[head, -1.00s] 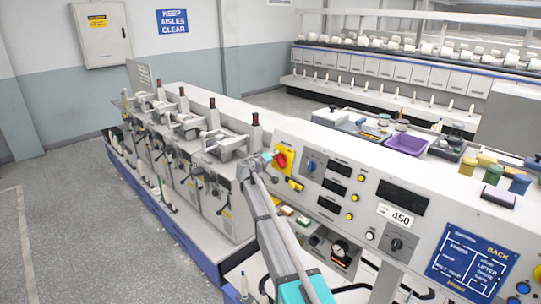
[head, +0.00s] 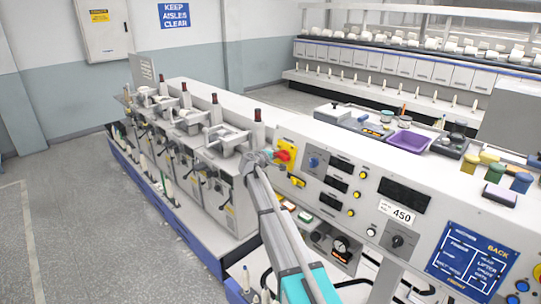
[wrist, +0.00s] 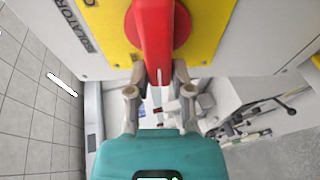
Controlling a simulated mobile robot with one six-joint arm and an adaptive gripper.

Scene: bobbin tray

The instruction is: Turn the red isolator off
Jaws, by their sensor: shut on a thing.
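The red isolator (head: 283,156) sits on a yellow plate (head: 291,147) at the left end of the grey control panel. In the wrist view its red handle (wrist: 153,35) runs from the top of the picture down between the fingers, over the yellow plate (wrist: 207,30). The handle lies roughly in line with the lettering of the ISOLATOR label (wrist: 78,26). My gripper (wrist: 158,76) is shut on the handle's outer end, with one finger on each side. In the head view my gripper (head: 266,156) reaches the isolator from the left; the arm and gripper hide part of the handle there.
Spindle units (head: 215,165) stand close on the left. A purple tray (head: 404,143) lies on top. The aisle floor (head: 85,220) is clear.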

